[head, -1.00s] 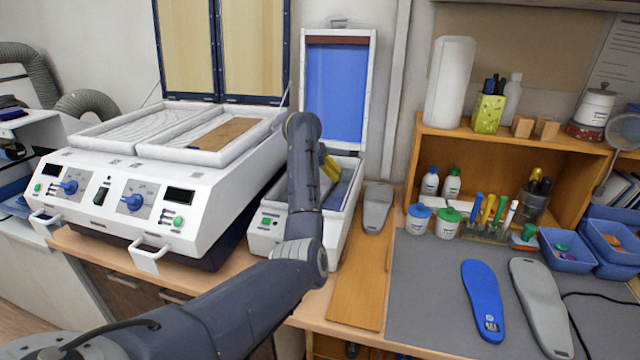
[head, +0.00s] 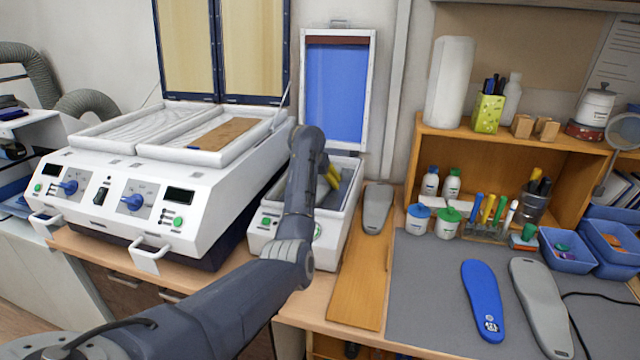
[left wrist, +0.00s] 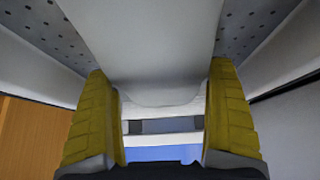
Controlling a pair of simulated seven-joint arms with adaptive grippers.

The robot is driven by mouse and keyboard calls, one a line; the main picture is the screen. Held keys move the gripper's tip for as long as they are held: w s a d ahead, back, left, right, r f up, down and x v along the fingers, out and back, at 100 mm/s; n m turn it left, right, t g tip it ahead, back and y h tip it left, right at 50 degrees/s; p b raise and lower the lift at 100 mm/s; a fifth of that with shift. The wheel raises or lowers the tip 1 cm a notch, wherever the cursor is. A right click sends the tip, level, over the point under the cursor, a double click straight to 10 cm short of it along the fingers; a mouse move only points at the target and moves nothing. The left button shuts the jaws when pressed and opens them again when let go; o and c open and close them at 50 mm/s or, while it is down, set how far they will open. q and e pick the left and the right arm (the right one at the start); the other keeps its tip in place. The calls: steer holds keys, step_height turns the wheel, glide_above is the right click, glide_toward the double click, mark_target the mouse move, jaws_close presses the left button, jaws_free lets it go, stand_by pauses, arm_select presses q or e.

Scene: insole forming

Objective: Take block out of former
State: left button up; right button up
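The former (head: 340,245) is a white box with its blue-lined lid (head: 337,95) raised, standing right of the large press. The grey block (left wrist: 150,45) lies in its tray and fills the upper middle of the left wrist view. In the head view the block is mostly hidden by my left arm. My left gripper (head: 330,174) is down at the former. In the left wrist view its yellow fingers stand open on either side of the block's rounded end (left wrist: 160,97). I cannot tell whether they touch it. My right gripper is not in view.
A wooden board (head: 358,285) and a grey block (head: 377,208) lie right of the former. A blue insole (head: 482,295) and another grey block (head: 540,300) lie on the grey mat (head: 425,300). The large press (head: 160,200) stands close on the left.

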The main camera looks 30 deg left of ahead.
arm_select(q)
steer(key=shift+r, duration=0.1)
steer(key=c, duration=1.2)
steer(key=shift+o, duration=0.2)
